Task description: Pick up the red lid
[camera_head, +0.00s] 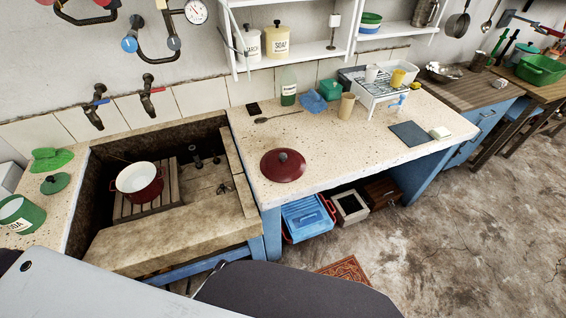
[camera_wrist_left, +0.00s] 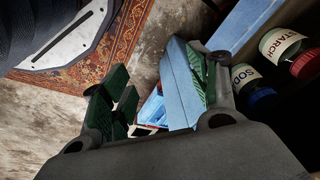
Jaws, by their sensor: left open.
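The red lid (camera_head: 283,165) is round and domed with a dark knob. It lies flat on the speckled countertop (camera_head: 330,150), right of the sink and near the counter's front edge. A red pot (camera_head: 149,190) with a pale inside stands on a wooden slat rack in the sink. My left gripper (camera_wrist_left: 156,92) shows in the left wrist view, open, with nothing between its dark green finger pads. It is low, over the floor in front of blue woodwork, away from the lid. The lid is not in the wrist view. My right gripper is not seen.
The stone sink (camera_head: 165,240) lies left of the lid. A spoon (camera_head: 278,117), beige cup (camera_head: 347,106) and dish rack (camera_head: 376,90) are behind it. A blue crate (camera_head: 306,217) sits below the counter. In the wrist view, jars (camera_wrist_left: 287,46) stand at right and a rug (camera_wrist_left: 110,55) lies below.

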